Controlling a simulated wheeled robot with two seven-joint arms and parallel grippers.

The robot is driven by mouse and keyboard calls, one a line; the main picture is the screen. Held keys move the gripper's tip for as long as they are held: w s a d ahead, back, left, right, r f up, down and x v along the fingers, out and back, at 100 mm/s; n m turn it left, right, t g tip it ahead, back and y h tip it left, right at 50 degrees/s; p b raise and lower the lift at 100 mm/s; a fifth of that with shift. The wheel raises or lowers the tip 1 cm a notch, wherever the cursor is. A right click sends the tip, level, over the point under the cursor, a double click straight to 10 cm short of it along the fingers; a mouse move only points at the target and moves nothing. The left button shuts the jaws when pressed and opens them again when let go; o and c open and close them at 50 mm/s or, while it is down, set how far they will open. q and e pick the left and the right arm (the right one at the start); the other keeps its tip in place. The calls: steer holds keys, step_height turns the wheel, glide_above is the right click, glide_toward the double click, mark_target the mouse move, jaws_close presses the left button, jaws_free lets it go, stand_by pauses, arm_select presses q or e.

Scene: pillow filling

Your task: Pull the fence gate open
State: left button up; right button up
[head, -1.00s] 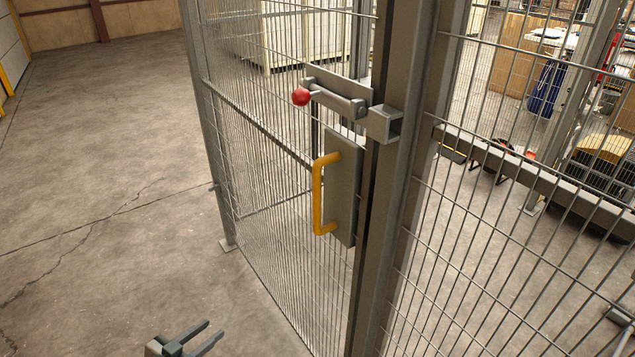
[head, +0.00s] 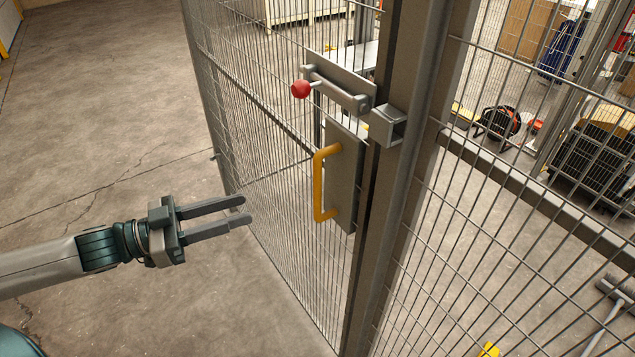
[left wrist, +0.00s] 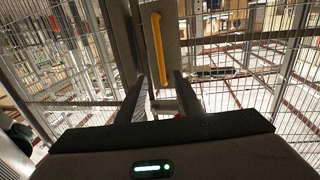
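The fence gate (head: 270,165) is a grey wire-mesh panel standing beside a thick grey post (head: 395,190). A yellow D-shaped handle (head: 318,185) sits on a grey plate on the gate. Above it is a sliding bolt (head: 338,90) with a red knob (head: 300,89); the bolt's end is apart from or near the square bracket (head: 388,124), I cannot tell exactly. My left gripper (head: 246,211) is open and empty, left of the handle and apart from it. In the left wrist view the handle (left wrist: 158,48) is ahead, above the open fingers (left wrist: 157,82). My right gripper is not in view.
A fixed mesh fence (head: 490,210) stands right of the post. Behind it are a hammer-like tool (head: 610,300), a black and yellow machine (head: 590,150) and boxes. The concrete floor (head: 90,120) left of the gate is clear.

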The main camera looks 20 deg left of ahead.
arm_select(q)
steer(key=shift+w+d, duration=0.15)
steer(key=p, duration=0.5)
glide_above(318, 215)
steer(key=shift+w, duration=0.4)
stand_by(1.1)
jaws_close()
